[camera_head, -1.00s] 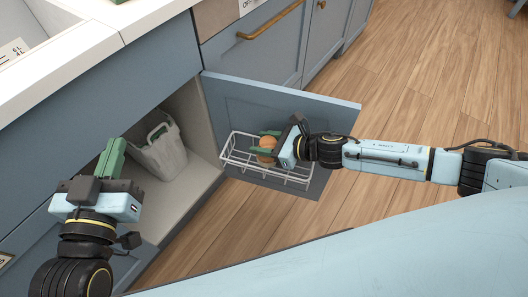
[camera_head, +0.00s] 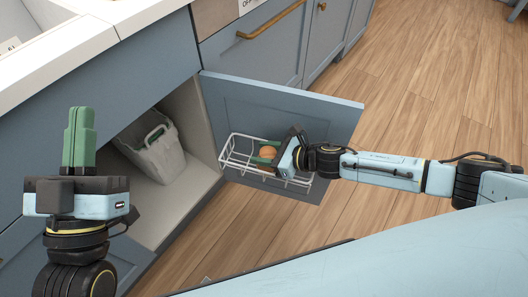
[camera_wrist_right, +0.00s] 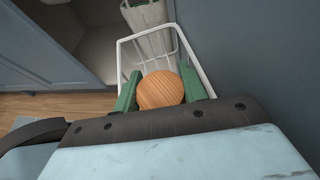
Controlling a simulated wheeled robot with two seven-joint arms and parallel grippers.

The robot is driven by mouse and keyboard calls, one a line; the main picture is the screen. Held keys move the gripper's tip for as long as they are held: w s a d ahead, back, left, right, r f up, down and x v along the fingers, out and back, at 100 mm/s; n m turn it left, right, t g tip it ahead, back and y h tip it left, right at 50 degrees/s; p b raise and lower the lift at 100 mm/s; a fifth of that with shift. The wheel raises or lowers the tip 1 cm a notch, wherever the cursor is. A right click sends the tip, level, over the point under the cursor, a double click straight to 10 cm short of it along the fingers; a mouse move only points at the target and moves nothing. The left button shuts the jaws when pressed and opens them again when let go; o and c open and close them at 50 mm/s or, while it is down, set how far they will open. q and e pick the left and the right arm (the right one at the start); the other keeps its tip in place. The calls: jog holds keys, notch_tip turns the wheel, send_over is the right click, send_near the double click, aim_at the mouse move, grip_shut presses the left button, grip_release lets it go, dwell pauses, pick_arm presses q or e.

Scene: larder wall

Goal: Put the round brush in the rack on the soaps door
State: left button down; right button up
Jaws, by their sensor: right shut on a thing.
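The round brush (camera_head: 268,152) shows as a round wooden top at the white wire rack (camera_head: 240,170) on the inside of the open soaps door (camera_head: 300,110). My right gripper (camera_head: 266,157) has its green fingers on either side of the brush. In the right wrist view the brush (camera_wrist_right: 160,90) sits between the two green fingers, with the rack (camera_wrist_right: 196,62) wires around and beyond it. The brush's underside is hidden, so I cannot tell whether it touches the rack floor. My left gripper (camera_head: 79,140) is raised at the left, its green fingers close together, holding nothing visible.
The cabinet under the counter is open, with a pale grey basket (camera_head: 152,150) standing inside it. The white countertop (camera_head: 80,50) runs along the upper left. Wooden floor (camera_head: 420,90) lies clear to the right of the door.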

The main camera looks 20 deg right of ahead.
jog(key=shift+f, duration=0.2)
jog(key=o, duration=0.7)
